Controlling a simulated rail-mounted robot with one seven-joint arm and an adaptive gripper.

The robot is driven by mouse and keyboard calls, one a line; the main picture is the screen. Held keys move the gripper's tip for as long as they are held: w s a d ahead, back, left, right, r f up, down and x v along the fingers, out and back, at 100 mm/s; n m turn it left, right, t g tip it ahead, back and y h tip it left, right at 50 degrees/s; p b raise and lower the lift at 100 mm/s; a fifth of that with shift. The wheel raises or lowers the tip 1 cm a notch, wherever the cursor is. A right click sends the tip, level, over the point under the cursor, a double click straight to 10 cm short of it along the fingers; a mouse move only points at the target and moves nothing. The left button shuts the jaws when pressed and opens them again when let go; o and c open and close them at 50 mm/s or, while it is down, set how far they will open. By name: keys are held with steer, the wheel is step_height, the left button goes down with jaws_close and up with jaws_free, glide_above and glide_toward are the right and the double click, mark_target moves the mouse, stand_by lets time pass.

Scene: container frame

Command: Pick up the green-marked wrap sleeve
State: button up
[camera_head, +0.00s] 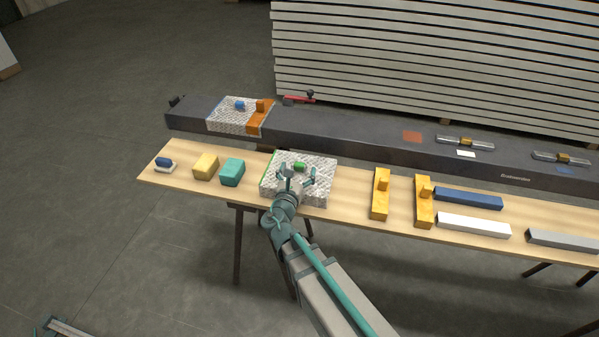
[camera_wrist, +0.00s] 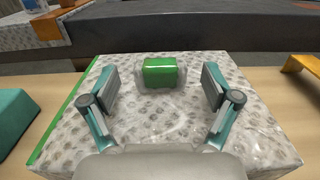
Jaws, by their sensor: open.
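The green-marked wrap sleeve (camera_head: 322,171) is a light, bubble-textured block with a green stripe along its left edge. It lies on the wooden table in the head view and fills the middle of the wrist view (camera_wrist: 210,150). A green block (camera_wrist: 160,72) in a clear cover sits on its top; it also shows in the head view (camera_head: 299,167). My gripper (camera_head: 295,176) is over the sleeve's top. In the wrist view my gripper (camera_wrist: 160,88) has its fingers spread, one on each side of the green block, with gaps between. Whether the fingertips touch the sleeve is unclear.
A dark beam (camera_head: 350,139) runs behind the table, bearing another wrap sleeve (camera_head: 226,117) with an orange band. Left of the green-marked sleeve are a teal block (camera_head: 232,172) and a yellow block (camera_head: 206,166). Yellow brackets (camera_head: 380,196) and long bars (camera_head: 468,198) lie to the right.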

steer(key=c, duration=1.3)
steer(key=shift+o, duration=0.2)
steer(key=shift+r, duration=0.1)
